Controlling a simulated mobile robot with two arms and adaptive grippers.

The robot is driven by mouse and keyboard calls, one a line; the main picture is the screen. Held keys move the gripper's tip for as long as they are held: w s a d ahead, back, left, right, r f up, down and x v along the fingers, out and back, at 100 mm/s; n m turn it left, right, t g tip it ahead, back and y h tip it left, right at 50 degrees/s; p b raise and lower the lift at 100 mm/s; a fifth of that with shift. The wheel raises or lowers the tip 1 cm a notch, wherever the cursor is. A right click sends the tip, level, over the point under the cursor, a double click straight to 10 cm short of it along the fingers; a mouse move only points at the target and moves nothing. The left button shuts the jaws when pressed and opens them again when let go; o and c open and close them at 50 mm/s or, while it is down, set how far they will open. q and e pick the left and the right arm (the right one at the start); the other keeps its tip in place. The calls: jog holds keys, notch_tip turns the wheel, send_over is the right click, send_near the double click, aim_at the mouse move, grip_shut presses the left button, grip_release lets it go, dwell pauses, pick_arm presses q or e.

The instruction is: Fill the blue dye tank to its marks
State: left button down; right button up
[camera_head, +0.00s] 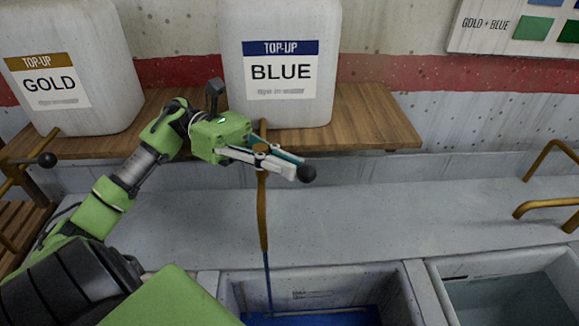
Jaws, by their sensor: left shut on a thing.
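The white container labelled BLUE (286,105) stands on a wooden shelf. Its brass spout (262,215) hangs down over the blue dye tank (233,291). A thin dark blue stream (268,285) runs from the spout into the tank. Blue liquid (315,317) covers the visible bottom part of the tank. Faint marks (313,295) show on the tank's back wall just above the liquid; I cannot read them. My left gripper (290,168) is shut on the blue tap's lever, beside its black knob (306,174); the fingers hide most of the lever. My right gripper is not in view.
A white container labelled GOLD (75,110) stands on the shelf (375,115) at left, its black-knobbed tap (47,159) below. Another tank (520,300) with pale liquid lies at right. Brass pipes (550,208) stick out at far right. A colour chart (515,25) hangs above.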

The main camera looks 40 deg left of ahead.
pick_arm(q)
jog(key=shift+s+d+f, duration=0.15)
jog(key=shift+d+f, duration=0.05)
jog(key=shift+f, duration=0.05)
jog(key=c, duration=2.2)
grip_release()
jog(key=shift+o, duration=0.2)
jog(key=shift+d+r, duration=0.2)
jog(key=shift+d, duration=0.2)
jog(key=shift+a, duration=0.35)
jog(key=a, duration=0.6)
jog(key=shift+a, duration=0.4)
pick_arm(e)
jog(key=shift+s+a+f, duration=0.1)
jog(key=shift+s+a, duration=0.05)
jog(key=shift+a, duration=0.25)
